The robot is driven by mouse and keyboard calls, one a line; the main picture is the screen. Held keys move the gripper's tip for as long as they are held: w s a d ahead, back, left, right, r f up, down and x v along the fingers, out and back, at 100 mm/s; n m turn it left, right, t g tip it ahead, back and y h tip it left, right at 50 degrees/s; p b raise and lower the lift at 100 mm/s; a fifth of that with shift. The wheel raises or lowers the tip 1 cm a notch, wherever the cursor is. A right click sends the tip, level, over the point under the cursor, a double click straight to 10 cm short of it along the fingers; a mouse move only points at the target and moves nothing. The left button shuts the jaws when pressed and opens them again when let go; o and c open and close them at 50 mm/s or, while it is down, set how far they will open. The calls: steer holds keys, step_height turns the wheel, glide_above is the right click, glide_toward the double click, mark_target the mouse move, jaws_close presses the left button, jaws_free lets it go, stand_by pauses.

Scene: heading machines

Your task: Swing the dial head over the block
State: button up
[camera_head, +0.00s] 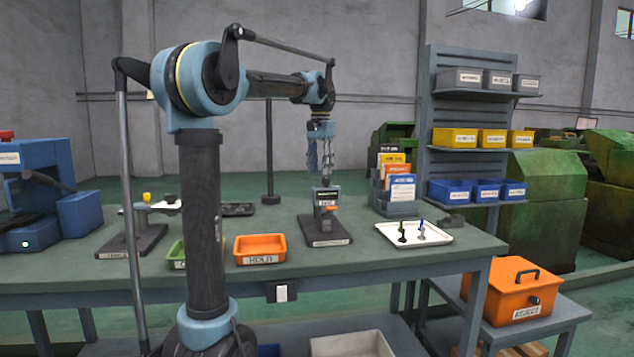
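My gripper (321,176) hangs pointing down at the right end of my arm, just above a small dark instrument with a lit green display (326,196). The instrument stands on a dark labelled base plate (325,231) and has an orange tag. I cannot tell whether the fingers touch it, or whether they are open or shut. To the left, another dark base plate (132,241) carries a stand with a pale horizontal arm and a yellow knob (147,197). My arm's column partly hides that area. Which instrument bears the dial head, and where the block is, is unclear at this size.
An orange HOLD tray (260,250) and a partly hidden green tray (177,254) lie on the bench (400,266). A white tray (432,240) holds two small figures. A card rack (396,208) stands behind it. A blue machine (45,195) is at left.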

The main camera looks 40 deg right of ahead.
steer(key=shift+r, duration=2.3)
